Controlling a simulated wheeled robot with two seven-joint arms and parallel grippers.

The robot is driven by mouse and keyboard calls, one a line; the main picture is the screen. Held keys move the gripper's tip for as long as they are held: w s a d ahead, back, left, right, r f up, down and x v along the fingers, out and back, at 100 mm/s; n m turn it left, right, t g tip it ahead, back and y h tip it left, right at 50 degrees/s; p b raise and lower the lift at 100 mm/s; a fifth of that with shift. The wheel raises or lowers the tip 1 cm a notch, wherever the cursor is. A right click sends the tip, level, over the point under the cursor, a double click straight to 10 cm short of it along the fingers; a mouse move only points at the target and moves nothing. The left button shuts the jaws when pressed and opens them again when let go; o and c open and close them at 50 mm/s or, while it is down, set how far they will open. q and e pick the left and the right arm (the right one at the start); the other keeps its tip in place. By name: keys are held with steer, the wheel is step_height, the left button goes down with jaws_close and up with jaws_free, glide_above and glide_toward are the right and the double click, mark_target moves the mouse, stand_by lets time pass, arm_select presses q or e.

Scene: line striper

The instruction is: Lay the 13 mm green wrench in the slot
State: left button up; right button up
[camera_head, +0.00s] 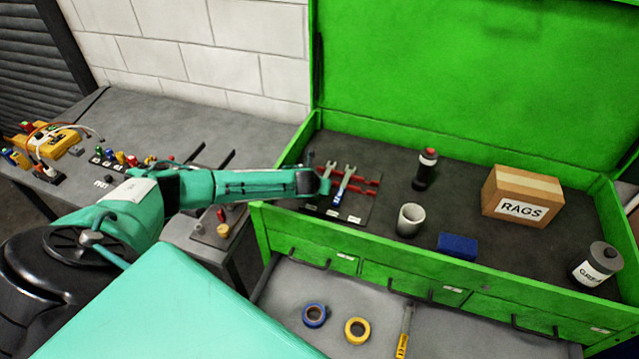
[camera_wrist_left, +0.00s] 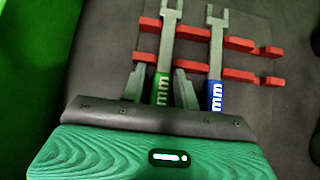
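The green wrench (camera_wrist_left: 162,88) has a grey open-ended head and a green grip marked "mm"; its size number is hidden. It lies in line with the leftmost gap of the red slotted rack (camera_wrist_left: 238,43), its shaft between the red blocks. In the head view its grey head (camera_head: 329,168) shows just past my left gripper (camera_head: 322,186), which hides the grip. In the wrist view the left gripper's fingers (camera_wrist_left: 160,82) stand on either side of the green grip, apparently with small gaps. A blue-gripped wrench (camera_wrist_left: 215,92) lies in the gap to the right. My right gripper is out of view.
The rack lies at the left end of the open green chest (camera_head: 445,247). A dark red-capped bottle (camera_head: 426,170), grey cup (camera_head: 410,220), blue block (camera_head: 457,246), RAGS box (camera_head: 522,196) and grey can (camera_head: 597,264) stand to its right. The open drawer (camera_head: 285,290) below holds tape rolls.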

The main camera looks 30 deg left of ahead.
arm_select(q)
steer(key=shift+o, duration=0.7)
steer(key=shift+d, duration=0.15)
steer(key=shift+d, duration=0.25)
steer(key=shift+c, duration=0.5)
